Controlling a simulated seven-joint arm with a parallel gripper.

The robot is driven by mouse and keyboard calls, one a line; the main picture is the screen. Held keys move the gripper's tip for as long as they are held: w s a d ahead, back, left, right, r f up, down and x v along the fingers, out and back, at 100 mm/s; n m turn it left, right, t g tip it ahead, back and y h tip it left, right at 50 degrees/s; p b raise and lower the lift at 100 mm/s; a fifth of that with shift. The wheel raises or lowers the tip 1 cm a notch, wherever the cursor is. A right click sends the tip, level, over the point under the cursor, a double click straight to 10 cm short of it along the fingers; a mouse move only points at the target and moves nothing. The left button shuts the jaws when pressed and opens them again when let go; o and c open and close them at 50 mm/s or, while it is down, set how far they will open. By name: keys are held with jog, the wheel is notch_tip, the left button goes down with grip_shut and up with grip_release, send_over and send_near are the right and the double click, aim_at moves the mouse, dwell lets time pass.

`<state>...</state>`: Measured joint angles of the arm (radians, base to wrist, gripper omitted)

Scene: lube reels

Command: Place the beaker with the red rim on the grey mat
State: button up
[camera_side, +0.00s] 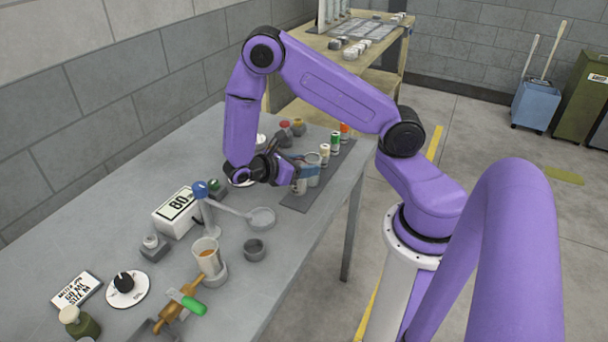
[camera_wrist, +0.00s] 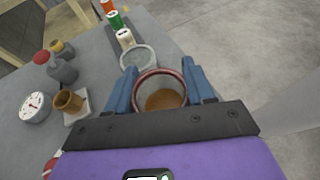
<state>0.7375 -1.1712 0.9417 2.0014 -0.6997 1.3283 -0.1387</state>
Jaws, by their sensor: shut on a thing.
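The beaker with the red rim (camera_wrist: 161,101) has brown contents and sits between the blue fingers of my gripper (camera_wrist: 161,86), which is shut on it. In the side view my gripper (camera_side: 297,172) holds the beaker (camera_side: 299,187) over or at the near part of the grey mat (camera_side: 294,204). I cannot tell whether its base touches the mat. A second clear beaker with a grey rim (camera_wrist: 138,57) stands just beyond it on the mat; it also shows in the side view (camera_side: 313,170).
The table's right edge is close to the mat.

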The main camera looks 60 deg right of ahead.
jog(key=shift+f, duration=1.65)
jog(key=o, duration=1.1)
jog(key=shift+f, duration=0.1)
jog(key=shift+w+a+r, duration=0.15)
jog(key=shift+a+r, duration=0.1)
jog(key=v, duration=1.1)
jog(key=s+a+r+t+y, duration=0.2)
jog(key=s+r+y, duration=0.2)
jog(key=s, duration=0.3)
jog(key=s+a+r+t+y, duration=0.1)
jog(key=s+a+r+y, duration=0.2)
jog(key=s, duration=0.4)
jog(key=s+a+r+t+y, duration=0.2)
jog(key=s+r+y, duration=0.3)
jog(key=s+y, duration=0.1)
jog(key=shift+s+a+r+m+t, duration=0.2)
jog(key=shift+s+r+m+t, duration=0.1)
jog(key=shift+s+m, duration=0.1)
